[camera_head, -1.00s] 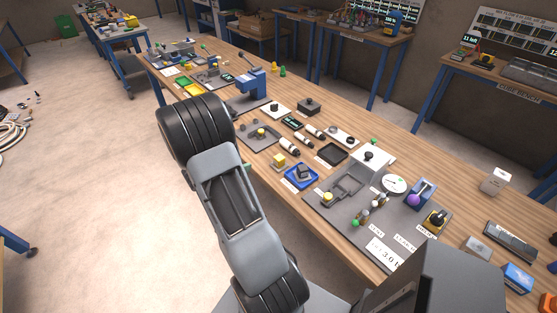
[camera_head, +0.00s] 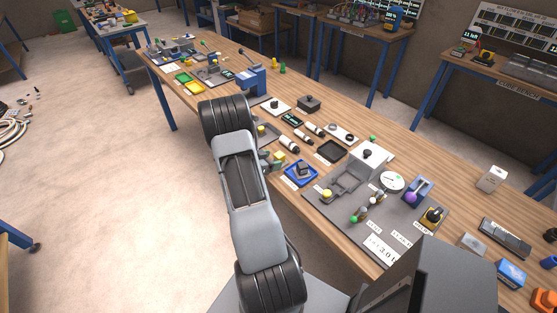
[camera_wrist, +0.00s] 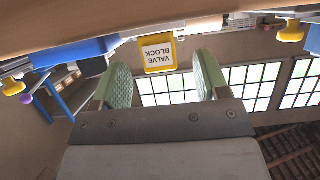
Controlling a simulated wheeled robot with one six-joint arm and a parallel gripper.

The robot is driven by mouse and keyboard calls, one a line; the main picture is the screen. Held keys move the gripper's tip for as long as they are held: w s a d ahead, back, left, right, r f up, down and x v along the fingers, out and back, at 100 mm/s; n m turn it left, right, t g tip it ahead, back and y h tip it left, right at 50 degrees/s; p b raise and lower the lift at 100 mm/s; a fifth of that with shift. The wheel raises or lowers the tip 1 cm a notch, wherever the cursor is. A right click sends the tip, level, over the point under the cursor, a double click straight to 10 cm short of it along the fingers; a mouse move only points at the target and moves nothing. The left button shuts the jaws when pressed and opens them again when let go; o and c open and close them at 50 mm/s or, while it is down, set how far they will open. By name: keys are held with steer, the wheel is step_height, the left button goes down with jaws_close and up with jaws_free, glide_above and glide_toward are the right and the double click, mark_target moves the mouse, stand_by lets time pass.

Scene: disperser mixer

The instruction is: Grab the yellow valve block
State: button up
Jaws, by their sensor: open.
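The yellow valve block (camera_head: 279,157) sits near the front edge of the wooden bench, left of a blue tray. In the wrist view the valve block (camera_wrist: 158,52) appears with a white label reading "VALVE BLOCK" upside down. My gripper (camera_wrist: 161,62) is open, with one green padded finger on each side of the block in the picture. The block looks to be ahead of the fingertips, and no contact shows. In the head view my gripper (camera_head: 268,161) is at the bench edge, just left of the block, partly hidden behind my arm.
The blue tray (camera_head: 299,185) holding a dark part stands just right of the block. Beyond are white-and-black cylinders (camera_head: 289,145) and a black tray (camera_head: 331,151). A grey panel (camera_head: 339,217) with a yellow knob lies further right.

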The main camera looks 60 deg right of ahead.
mark_target(276, 158)
steer(key=shift+p+x, duration=0.35)
steer(key=shift+x, duration=1.5)
steer(key=c, duration=0.7)
steer(key=shift+r, duration=0.1)
